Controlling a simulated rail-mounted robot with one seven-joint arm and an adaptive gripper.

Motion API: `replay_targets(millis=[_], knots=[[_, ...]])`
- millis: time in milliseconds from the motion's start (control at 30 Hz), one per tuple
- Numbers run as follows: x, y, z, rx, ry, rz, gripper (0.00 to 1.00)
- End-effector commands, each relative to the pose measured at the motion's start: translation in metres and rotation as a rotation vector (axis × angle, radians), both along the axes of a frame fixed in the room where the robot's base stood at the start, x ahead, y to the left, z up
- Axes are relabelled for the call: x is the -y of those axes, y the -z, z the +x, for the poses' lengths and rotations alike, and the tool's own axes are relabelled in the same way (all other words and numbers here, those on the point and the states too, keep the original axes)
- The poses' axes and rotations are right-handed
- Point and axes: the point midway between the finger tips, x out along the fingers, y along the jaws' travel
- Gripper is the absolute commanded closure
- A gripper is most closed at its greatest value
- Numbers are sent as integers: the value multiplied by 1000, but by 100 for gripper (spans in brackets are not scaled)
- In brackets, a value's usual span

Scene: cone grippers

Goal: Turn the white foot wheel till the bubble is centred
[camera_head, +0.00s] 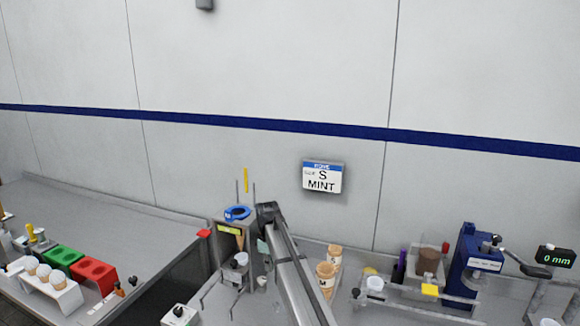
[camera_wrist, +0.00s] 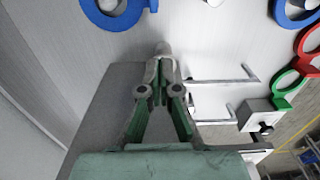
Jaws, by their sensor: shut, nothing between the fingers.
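My gripper (camera_wrist: 163,52) is shut and empty in the wrist view, its two green-linked fingers together at the tips. In the head view my arm reaches down to the bench at centre, and the gripper is mostly hidden behind it. A small white round part (camera_head: 242,258) sits on the grey stand just left of my arm; I cannot tell whether it is the white foot wheel. A white piece (camera_wrist: 214,2) is cut off at the top edge of the wrist view, apart from the fingertips. I cannot make out a bubble in either view.
A blue ring (camera_head: 237,213) tops the stand beside my arm. Cones (camera_head: 326,275) stand to its right, and a blue press (camera_head: 468,262) further right. Red and green holders (camera_head: 93,273) are at left. Bent metal rods (camera_wrist: 225,80) lie right of my fingers in the wrist view.

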Motion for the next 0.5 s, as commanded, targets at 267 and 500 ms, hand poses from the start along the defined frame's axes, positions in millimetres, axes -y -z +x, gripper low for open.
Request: replay_targets(millis=[267, 500], knots=[[1, 34, 0, 0, 2, 0, 100], [1, 53, 0, 0, 2, 0, 100]])
